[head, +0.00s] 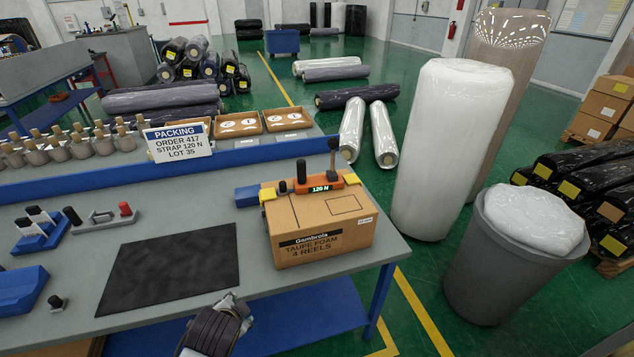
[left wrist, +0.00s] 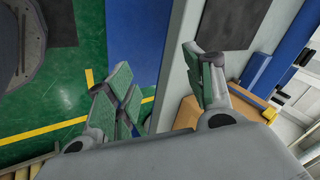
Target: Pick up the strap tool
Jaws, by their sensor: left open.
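The strap tool (head: 318,186) is orange with dark knobs, an upright dark handle and a lit "120 N" display. It rests on top of a taped cardboard box (head: 322,235) at the right end of the table. In the left wrist view, my left gripper (left wrist: 160,85) is open with nothing between its green-padded fingers. Part of the box (left wrist: 245,105) shows beyond its right finger; the tool cannot be made out there. A dark ribbed shape at the bottom edge of the head view seems to be part of my arm. My right gripper is not in view.
A black mat (head: 170,267) lies left of the box. A blue rail (head: 60,183) runs behind the work area. A grey bin (head: 500,270) and tall wrapped rolls (head: 448,150) stand right of the table.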

